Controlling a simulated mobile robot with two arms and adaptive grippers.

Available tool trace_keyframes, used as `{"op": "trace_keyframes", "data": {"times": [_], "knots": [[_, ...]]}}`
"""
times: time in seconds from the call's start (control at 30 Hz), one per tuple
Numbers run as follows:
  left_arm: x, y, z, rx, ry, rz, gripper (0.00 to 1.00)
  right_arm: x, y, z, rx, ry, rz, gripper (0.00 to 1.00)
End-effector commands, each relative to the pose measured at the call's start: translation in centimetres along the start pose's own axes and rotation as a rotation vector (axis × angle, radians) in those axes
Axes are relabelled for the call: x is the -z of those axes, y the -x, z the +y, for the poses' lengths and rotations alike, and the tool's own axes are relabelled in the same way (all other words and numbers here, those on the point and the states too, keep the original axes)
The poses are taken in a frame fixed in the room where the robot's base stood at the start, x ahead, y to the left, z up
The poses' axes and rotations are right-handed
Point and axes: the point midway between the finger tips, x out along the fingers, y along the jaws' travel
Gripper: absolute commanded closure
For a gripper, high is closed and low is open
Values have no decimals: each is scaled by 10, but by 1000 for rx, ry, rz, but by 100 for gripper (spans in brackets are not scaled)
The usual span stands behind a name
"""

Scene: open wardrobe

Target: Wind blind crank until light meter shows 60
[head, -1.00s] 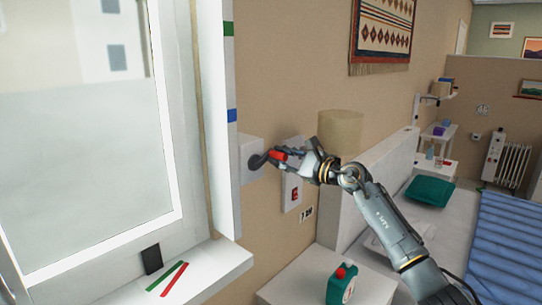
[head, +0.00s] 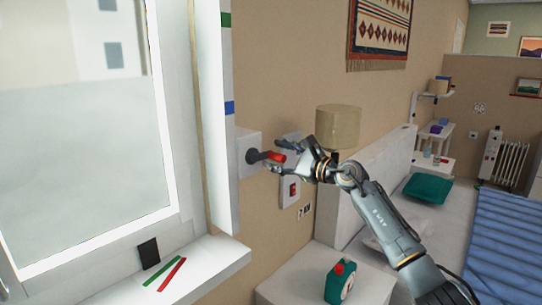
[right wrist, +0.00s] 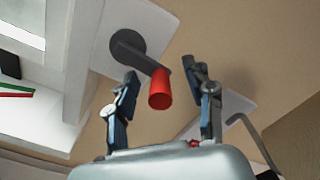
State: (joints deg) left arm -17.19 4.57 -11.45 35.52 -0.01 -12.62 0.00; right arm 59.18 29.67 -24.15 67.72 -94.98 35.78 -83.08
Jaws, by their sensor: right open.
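The blind crank is a dark arm with a red handle (head: 277,157), mounted on a white wall box (head: 249,140) right of the window. In the right wrist view the red handle (right wrist: 160,90) points toward the camera, and its dark arm (right wrist: 134,52) runs up left to a round hub. My right gripper (head: 281,158) is open, with one finger on each side of the handle and a visible gap to it. My left gripper is not in view. A small dark upright panel (head: 149,253) stands on the sill; no reading is legible on it.
A white wall panel with a red switch (head: 292,188) is just behind my right gripper. A green and a red strip (head: 171,274) lie on the sill. A green bottle (head: 340,283) stands on the white bedside table (head: 300,275), beside the bed.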

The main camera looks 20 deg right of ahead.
Motion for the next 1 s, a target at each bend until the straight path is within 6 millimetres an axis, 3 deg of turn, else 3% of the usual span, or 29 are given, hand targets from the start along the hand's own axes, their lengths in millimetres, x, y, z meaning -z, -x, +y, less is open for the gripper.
{"op": "trace_keyframes", "data": {"times": [0.33,1.0], "knots": [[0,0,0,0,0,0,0,2,5,-1,2,0,3,47],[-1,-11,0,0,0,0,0,2,72,0,3,2,3,47]]}}
